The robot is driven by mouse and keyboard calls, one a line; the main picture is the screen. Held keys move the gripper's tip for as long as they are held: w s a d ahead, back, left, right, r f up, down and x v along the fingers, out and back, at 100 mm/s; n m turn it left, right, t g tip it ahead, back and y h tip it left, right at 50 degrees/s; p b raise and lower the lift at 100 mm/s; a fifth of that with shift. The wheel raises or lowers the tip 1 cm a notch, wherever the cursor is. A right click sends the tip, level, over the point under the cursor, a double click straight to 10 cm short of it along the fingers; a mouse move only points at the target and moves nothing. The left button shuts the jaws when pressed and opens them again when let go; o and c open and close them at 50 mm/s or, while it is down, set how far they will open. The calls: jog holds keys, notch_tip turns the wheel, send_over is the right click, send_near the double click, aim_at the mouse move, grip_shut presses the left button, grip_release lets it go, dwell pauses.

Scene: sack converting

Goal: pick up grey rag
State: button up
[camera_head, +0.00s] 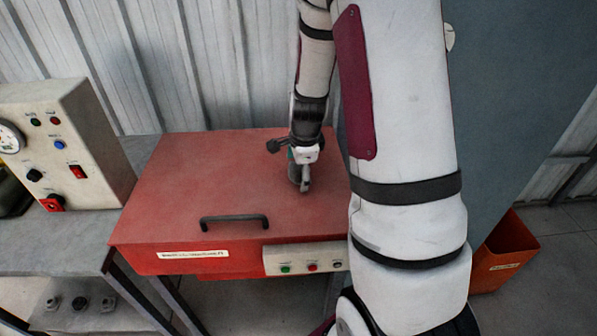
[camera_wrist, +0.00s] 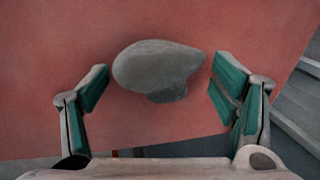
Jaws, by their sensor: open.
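A grey rag (camera_wrist: 158,66), a rounded lump with a smaller fold at its lower side, lies on the red lid in the wrist view. My gripper (camera_wrist: 160,88) is open, with one green-padded finger on each side of the rag. In the head view my gripper (camera_head: 302,172) points down over the right part of the red lid. I cannot clearly tell the rag from the gripper there.
The red lid (camera_head: 190,185) has a black handle (camera_head: 234,219) near its front edge and a small button panel (camera_head: 305,258) below. A control box (camera_head: 85,140) stands at left on a grey bench. An orange bin (camera_head: 505,252) stands at right. The lid's left part is clear.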

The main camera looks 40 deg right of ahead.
jog(key=c, duration=1.2)
jog(key=shift+r, duration=0.1)
